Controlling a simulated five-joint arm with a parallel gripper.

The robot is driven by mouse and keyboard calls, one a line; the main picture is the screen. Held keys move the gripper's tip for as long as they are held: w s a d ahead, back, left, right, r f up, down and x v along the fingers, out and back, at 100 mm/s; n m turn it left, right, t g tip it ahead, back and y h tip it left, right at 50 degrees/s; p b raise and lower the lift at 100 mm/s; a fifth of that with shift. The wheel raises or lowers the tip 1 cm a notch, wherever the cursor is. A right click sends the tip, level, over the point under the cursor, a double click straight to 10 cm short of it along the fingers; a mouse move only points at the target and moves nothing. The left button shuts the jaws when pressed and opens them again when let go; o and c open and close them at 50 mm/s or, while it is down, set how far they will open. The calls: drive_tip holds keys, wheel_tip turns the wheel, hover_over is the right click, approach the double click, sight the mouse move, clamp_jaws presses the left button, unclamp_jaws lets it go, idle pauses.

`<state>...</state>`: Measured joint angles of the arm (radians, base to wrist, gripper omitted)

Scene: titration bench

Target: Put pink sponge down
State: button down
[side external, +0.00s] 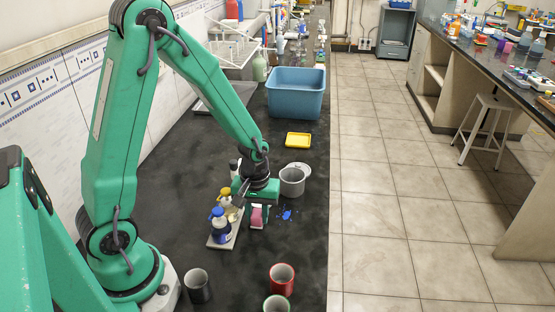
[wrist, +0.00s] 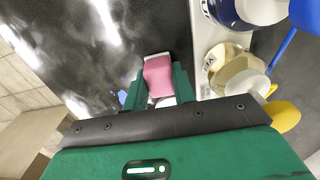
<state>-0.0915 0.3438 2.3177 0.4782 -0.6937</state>
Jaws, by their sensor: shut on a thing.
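The pink sponge (side external: 257,215) is between the fingers of my gripper (side external: 258,212), low over the black bench or touching it; I cannot tell which. In the wrist view the pink sponge (wrist: 158,76) shows a pink face with a pale edge, and my gripper's green fingers (wrist: 158,88) are shut on its two sides. The sponge's lower part is partly hidden by the fingers.
A tray (side external: 222,240) with a blue-capped bottle (side external: 219,226) and other bottles stands close left of my gripper. A grey pot (side external: 292,181) is close behind right. Cups (side external: 281,280) stand in front.

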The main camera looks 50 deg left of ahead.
sight(257, 213)
drive_tip(key=shift+f, duration=0.1)
drive_tip(key=c, duration=1.1)
unclamp_jaws()
drive_tip(key=shift+c, duration=0.2)
wheel_tip(257, 213, up, 12)
drive_tip(key=shift+r, duration=0.2)
